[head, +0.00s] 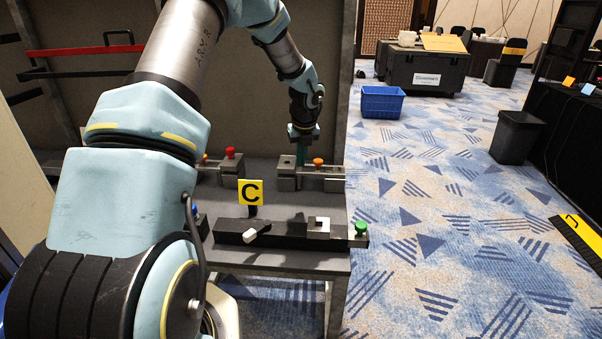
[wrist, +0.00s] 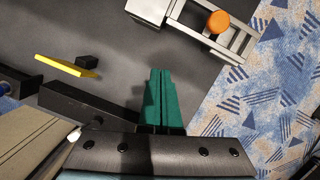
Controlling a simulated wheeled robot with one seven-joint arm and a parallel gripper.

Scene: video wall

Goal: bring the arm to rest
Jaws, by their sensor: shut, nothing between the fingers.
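My gripper (head: 301,153) is at the end of my raised arm, above the back right part of the grey table (head: 290,262). Its green fingers point down, close to the metal fixture with the orange knob (head: 318,162). In the wrist view the two green fingers of my gripper (wrist: 163,100) lie side by side, shut, with nothing between them. The orange knob (wrist: 219,21) and its metal rails show beyond the fingertips, to the right. I cannot tell how high the fingertips are above the table.
A red knob (head: 230,152) and a green knob (head: 361,228) are nearby. A blue crate (head: 382,103) and a dark bin (head: 516,137) stand on the carpet. The floor right of the table is open.

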